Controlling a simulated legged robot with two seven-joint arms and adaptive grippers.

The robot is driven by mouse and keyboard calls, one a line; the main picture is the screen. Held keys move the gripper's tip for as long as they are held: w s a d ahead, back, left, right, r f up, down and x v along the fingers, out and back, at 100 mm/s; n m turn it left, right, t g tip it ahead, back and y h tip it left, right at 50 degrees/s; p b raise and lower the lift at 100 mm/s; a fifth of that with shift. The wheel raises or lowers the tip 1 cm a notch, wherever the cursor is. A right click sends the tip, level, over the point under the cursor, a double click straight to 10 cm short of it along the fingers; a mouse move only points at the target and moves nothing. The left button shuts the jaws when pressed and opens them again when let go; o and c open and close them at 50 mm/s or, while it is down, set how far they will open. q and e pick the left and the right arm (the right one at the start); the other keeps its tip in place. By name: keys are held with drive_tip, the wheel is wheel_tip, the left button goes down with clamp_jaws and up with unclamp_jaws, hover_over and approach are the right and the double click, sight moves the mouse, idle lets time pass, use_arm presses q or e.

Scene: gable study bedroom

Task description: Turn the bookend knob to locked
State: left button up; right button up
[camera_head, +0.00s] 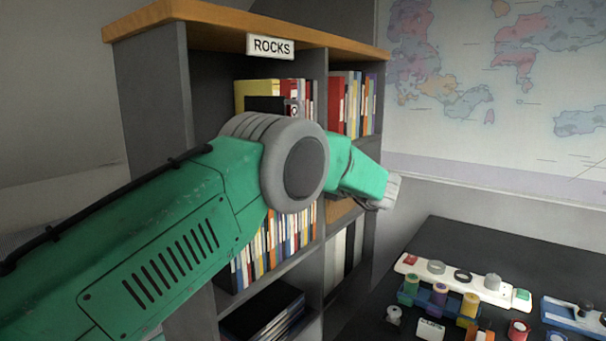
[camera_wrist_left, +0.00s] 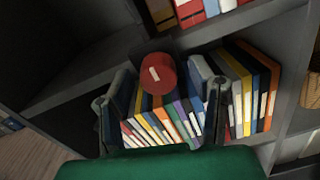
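A red round knob (camera_wrist_left: 158,73) with a short white mark shows in the left wrist view, in front of a row of books. The mark runs slightly tilted from upright. A dark panel (camera_wrist_left: 152,47) shows just behind the knob, probably the bookend. My left gripper (camera_wrist_left: 164,84) is open, with one dark finger on each side of the knob. The gap looks wider on the right side; I cannot tell whether the left finger touches. In the head view my green left arm covers the middle of the shelves, and I cannot make out this knob or the left gripper there. My right gripper is in neither view.
Books (camera_wrist_left: 258,88) stand close right of the gripper, with a shelf divider beyond. A dark desk (camera_head: 470,240) at right holds a white strip (camera_head: 462,283) and several small items.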

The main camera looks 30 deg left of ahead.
use_arm(q)
drive_tip(key=shift+a, duration=0.15)
drive_tip(key=c, duration=0.9)
drive_tip(key=shift+f, duration=0.1)
drive_tip(key=shift+m, duration=1)
drive_tip(key=m+p, duration=0.1)
drive_tip(key=m, duration=0.1)
drive_tip(key=shift+m, duration=0.4)
drive_tip(key=m+p, duration=0.1)
drive_tip(key=m, duration=0.3)
drive_tip(key=shift+p, duration=0.35)
drive_tip(key=m+p, duration=0.2)
drive_tip(key=m, duration=0.3)
drive_tip(key=shift+p, duration=0.3)
drive_tip(key=shift+a+m+g+p, duration=0.1)
drive_tip(key=shift+m+g+p, duration=0.4)
drive_tip(key=shift+m, duration=1.5)
